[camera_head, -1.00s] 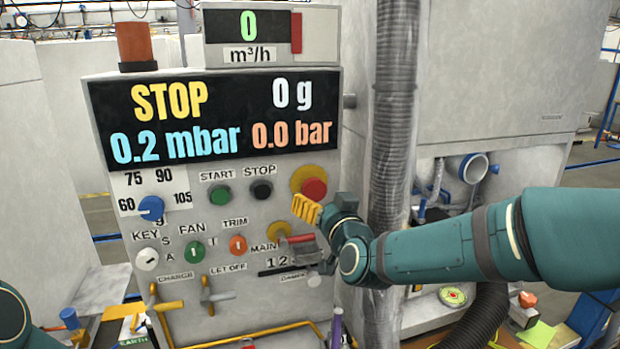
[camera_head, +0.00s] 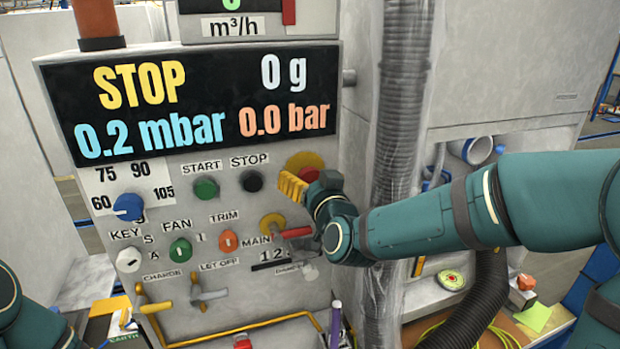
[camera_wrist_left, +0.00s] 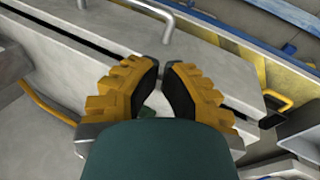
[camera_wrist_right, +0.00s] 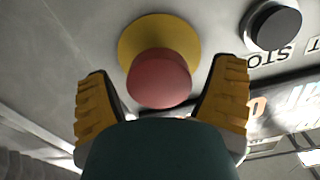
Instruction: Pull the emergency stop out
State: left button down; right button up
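The emergency stop is a red mushroom button (camera_wrist_right: 160,80) on a round yellow base (camera_wrist_right: 150,38), seen in the right wrist view. In the head view only part of its red cap (camera_head: 309,173) and yellow base (camera_head: 304,160) show above my right gripper (camera_head: 292,187), which hides the rest. In the right wrist view my right gripper (camera_wrist_right: 165,95) is open, with one finger on either side of the red button and a gap to each. My left gripper (camera_wrist_left: 160,72) is empty, its fingertips a small gap apart, away from the panel buttons.
The black stop button (camera_head: 251,181) and green start button (camera_head: 205,188) sit left of the emergency stop. A red-handled main switch (camera_head: 296,232) is just below my right gripper. A plastic-wrapped column (camera_head: 398,130) stands right of the panel.

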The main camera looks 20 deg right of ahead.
jog(key=c, duration=1.1)
jog(key=shift+s+f+b, duration=0.2)
jog(key=shift+s+b, duration=0.2)
jog(key=shift+b, duration=0.15)
jog(key=shift+s+r, duration=0.15)
jog(key=shift+s, duration=0.15)
jog(key=o, duration=1.4)
jog(key=shift+c, duration=0.2)
jog(key=s, duration=0.7)
jog(key=shift+s+d, duration=0.15)
jog(key=shift+s, duration=0.15)
